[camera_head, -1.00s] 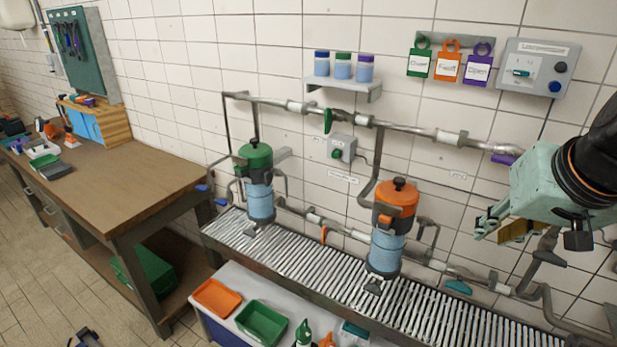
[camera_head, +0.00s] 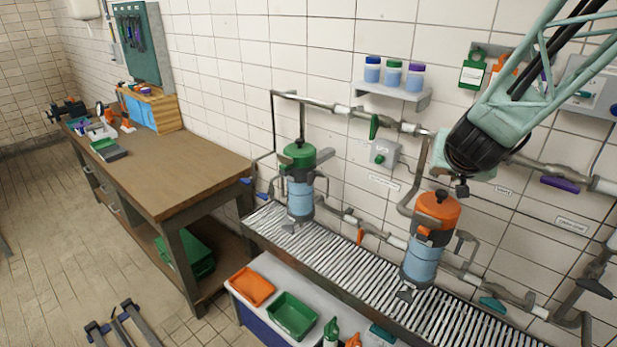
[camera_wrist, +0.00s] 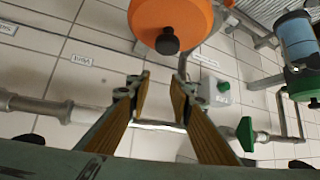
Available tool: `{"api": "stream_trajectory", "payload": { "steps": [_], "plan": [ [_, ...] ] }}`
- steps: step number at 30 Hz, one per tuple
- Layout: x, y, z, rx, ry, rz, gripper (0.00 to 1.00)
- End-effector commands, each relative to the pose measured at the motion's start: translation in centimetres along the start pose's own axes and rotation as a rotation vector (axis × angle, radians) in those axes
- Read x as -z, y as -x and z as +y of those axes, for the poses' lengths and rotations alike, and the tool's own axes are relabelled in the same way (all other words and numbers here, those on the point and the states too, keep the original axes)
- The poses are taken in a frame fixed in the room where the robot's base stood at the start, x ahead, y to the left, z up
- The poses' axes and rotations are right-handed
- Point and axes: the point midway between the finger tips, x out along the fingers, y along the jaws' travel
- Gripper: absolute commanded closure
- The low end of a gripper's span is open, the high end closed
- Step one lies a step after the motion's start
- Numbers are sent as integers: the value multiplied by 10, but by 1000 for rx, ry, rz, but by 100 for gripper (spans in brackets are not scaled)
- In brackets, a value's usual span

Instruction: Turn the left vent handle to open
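Which handle is the left vent handle cannot be told for sure. A green handle (camera_head: 374,126) sits on the upper wall pipe, hanging roughly across it; it also shows in the wrist view (camera_wrist: 245,133). Two blue handles, one upper (camera_head: 247,181) and one lower (camera_head: 262,195), stick out left of the green-lidded vessel (camera_head: 300,185). A purple handle (camera_head: 560,184) lies along the upper pipe at right. My gripper (camera_wrist: 161,78) is open and empty, apart from all handles. In the head view its fingers are hidden behind my wrist, near the orange-lidded vessel (camera_head: 424,245).
A grey box with a green knob (camera_head: 384,152) is on the wall below the pipe. A shelf (camera_head: 392,92) with several jars is above. A grated bench (camera_head: 340,265) runs under the vessels. A wooden workbench (camera_head: 160,175) stands at left.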

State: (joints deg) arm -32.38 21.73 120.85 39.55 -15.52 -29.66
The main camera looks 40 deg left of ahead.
Motion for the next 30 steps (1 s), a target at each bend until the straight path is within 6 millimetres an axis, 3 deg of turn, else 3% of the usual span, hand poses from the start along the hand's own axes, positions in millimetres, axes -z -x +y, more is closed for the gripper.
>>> {"api": "stream_trajectory", "payload": {
  "steps": [1,9,16,30],
  "plan": [
    [3,-9,-15,-2,-5,14,80],
    [17,-48,-80,-37,-53,104,80],
    [18,-73,-136,-74,-91,180,80],
    [-16,-98,-249,-165,-150,329,80]
  ]
}}
